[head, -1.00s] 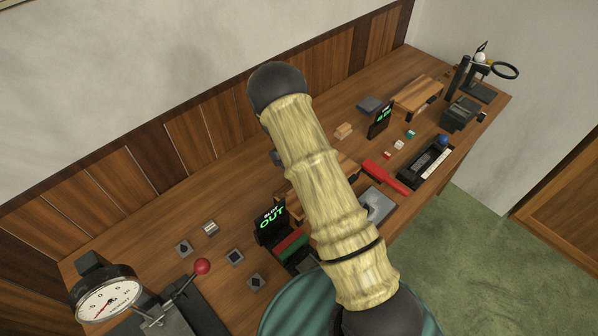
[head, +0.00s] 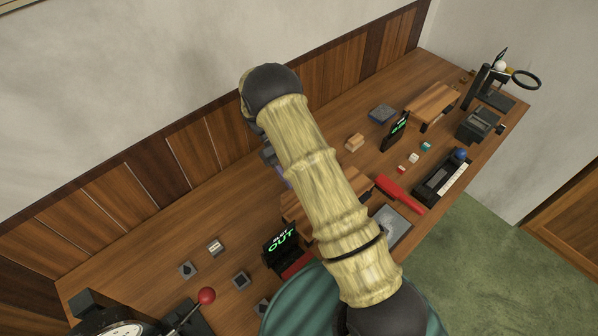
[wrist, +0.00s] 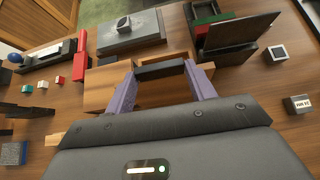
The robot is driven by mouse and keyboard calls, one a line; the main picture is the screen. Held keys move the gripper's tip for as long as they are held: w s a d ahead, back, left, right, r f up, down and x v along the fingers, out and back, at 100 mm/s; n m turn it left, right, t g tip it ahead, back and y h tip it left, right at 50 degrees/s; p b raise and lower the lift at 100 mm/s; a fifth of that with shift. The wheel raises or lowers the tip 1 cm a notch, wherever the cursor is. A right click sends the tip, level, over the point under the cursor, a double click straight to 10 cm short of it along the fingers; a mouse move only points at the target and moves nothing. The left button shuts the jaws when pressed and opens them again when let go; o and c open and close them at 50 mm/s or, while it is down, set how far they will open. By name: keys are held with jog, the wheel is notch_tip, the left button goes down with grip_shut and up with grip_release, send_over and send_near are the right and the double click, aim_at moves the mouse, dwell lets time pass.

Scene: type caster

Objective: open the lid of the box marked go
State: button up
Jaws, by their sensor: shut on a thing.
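My gripper (wrist: 160,72) shows in the wrist view with two purple fingers, shut on a dark bar that spans between their tips. A light wooden block-like piece (wrist: 108,88) lies just beyond and below the bar; I cannot tell whether the bar is fixed to it. In the head view my arm hides most of this wooden piece (head: 296,207), and only a sliver of purple finger shows beside the arm. No box marked go can be made out for certain. A dark sign (head: 397,130) has green lettering too small to read.
A sign reading OUT (head: 281,240) stands near the arm. A red-handled tool (head: 399,193), a grey slab (head: 391,225), a black tray (head: 441,178), small cubes and tiles lie on the desk. A red-knobbed lever (head: 207,295) stands at front left. The desk's back left is clear.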

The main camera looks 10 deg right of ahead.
jog(key=shift+w+a+f, duration=0.1)
jog(key=shift+a+f, duration=0.15)
jog(key=shift+f, duration=0.4)
jog(key=o, duration=1.4)
jog(key=shift+f, duration=0.1)
jog(key=b+v, duration=0.1)
jog(key=v, duration=0.1)
jog(key=b+v, duration=0.1)
jog(key=v, duration=0.2)
jog(key=d+r+v, duration=0.1)
jog(key=v, duration=0.2)
jog(key=shift+r+b, duration=0.1)
jog(key=shift+b, duration=0.3)
